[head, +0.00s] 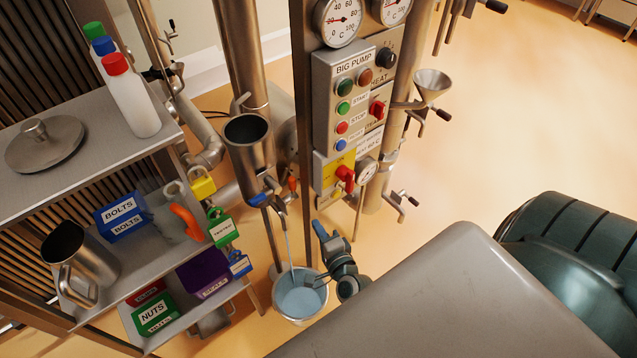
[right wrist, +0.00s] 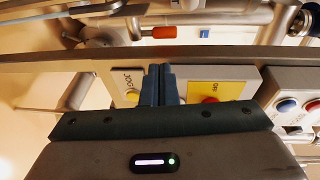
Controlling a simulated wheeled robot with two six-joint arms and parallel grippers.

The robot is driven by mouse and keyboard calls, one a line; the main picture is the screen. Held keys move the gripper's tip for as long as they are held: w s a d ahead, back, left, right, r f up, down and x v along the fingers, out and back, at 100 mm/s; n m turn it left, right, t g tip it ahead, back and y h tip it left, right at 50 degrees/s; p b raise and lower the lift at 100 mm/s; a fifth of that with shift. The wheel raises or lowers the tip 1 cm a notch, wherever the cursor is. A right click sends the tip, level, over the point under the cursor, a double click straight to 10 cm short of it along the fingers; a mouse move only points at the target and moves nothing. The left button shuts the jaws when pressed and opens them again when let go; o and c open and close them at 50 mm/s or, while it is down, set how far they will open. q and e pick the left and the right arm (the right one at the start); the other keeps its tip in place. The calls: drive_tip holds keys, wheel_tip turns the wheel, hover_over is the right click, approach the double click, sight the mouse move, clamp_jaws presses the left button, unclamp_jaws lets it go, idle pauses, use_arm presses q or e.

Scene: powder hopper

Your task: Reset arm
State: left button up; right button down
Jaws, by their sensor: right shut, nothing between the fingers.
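My right gripper (head: 319,228) is low in front of the pump column, just right of the bucket. Its dark blue fingers are pressed together and empty, as the right wrist view shows (right wrist: 160,80). They point at the control panel with a JOG label (right wrist: 125,85) and a yellow plate (right wrist: 215,88); I cannot tell whether they touch it. The metal hopper (head: 248,143) stands upright on the pipework above. A pale stream runs from below it into a metal bucket (head: 276,313), which holds blue-grey material (head: 300,296). My left gripper is not in view.
The BIG PUMP panel (head: 345,110) with buttons and a red knob (head: 346,175) stands above my gripper. At left a shelf (head: 60,180) holds bottles, a steel jug (head: 75,255) and labelled bins. A small funnel (head: 432,82) sits at right. Open floor lies beyond it.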

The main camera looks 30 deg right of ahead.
drive_tip(key=shift+f, duration=0.1)
drive_tip(key=s+f+n+g+y, duration=0.1)
drive_tip(key=s+f+n+g, duration=0.4)
drive_tip(key=f, duration=0.8)
drive_tip(key=s+f+n+g+y, duration=0.15)
drive_tip(key=s+f+n, duration=0.45)
drive_tip(key=f, duration=0.7)
drive_tip(key=s+d+f+n+g, duration=0.1)
drive_tip(key=s+f+n+g, duration=0.3)
drive_tip(key=s, duration=0.9)
drive_tip(key=s+d+f+n+g, duration=0.2)
drive_tip(key=s+f+n+g, duration=0.2)
drive_tip(key=s+f, duration=0.7)
drive_tip(key=s+g+h, duration=0.1)
drive_tip(key=s, duration=0.1)
drive_tip(key=shift+s+f+n, duration=0.15)
drive_tip(key=shift+s+n, duration=0.25)
idle(2.3)
